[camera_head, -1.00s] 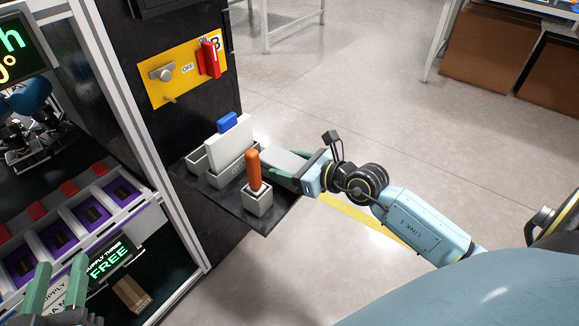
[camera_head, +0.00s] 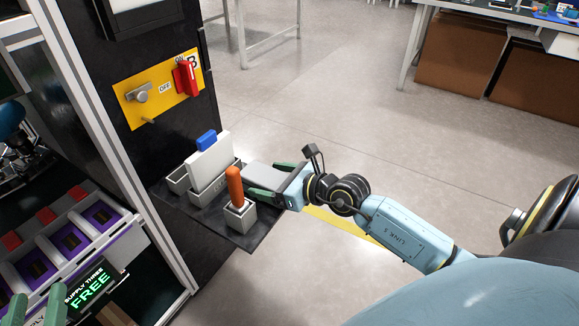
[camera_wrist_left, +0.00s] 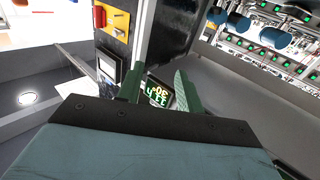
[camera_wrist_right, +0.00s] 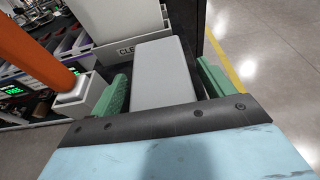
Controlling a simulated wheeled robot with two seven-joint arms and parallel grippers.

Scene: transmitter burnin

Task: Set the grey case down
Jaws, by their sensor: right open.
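The grey case (camera_head: 272,177) lies flat at the right end of the dark shelf (camera_head: 246,237), beside the white block holders. In the right wrist view the case (camera_wrist_right: 162,75) sits between the two green fingers of my right gripper (camera_wrist_right: 160,88), with a gap visible on each side. My right gripper (camera_head: 274,181) is open around it. My left gripper (camera_head: 34,308) is at the lower left corner of the head view. In the left wrist view its fingers (camera_wrist_left: 158,88) are apart with nothing between them. The underside of the case is hidden.
An orange-handled tool (camera_head: 235,188) stands in a small grey holder (camera_head: 240,217) close to my right gripper. A white slab (camera_head: 210,165) with a blue top stands in a holder behind. A yellow panel (camera_head: 165,88) with a red switch is above.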

